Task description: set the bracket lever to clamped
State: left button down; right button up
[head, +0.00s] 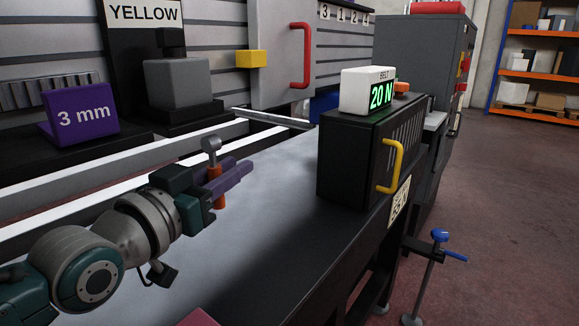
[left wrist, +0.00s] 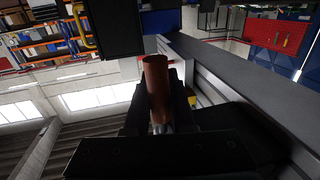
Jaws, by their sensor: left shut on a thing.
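A post with a blue knob and blue lever (head: 453,256) stands at the right, beyond the table edge and well apart from the gripper. No label shows which part is the bracket lever. My right gripper is out of view.
A black box with a yellow handle (head: 392,166) stands at the table's far end, with a white "20 N" display (head: 367,92) on top. A purple "3 mm" sign (head: 80,115) and a grey block (head: 178,83) are at the back left. The table (head: 285,240) between is clear.

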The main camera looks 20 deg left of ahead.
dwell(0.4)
pick_arm(q)
jog(key=shift+w+a+r+m+t+h+b, duration=0.2)
jog(key=shift+a+m+b, duration=0.15)
jog(key=shift+m, duration=0.85)
jog(key=shift+w+a+r+m+t+h+b, duration=0.2)
jog(key=shift+a+m, duration=0.25)
jog(key=shift+m, duration=0.75)
jog(key=shift+w+a+r+m+t+h+b, duration=0.1)
jog(key=shift+a+r+m+t+b, duration=0.2)
jog(key=shift+m, duration=0.9)
jog(key=shift+a, duration=0.15)
jog(key=c, duration=0.8)
grip_release()
jog(key=shift+o, duration=0.2)
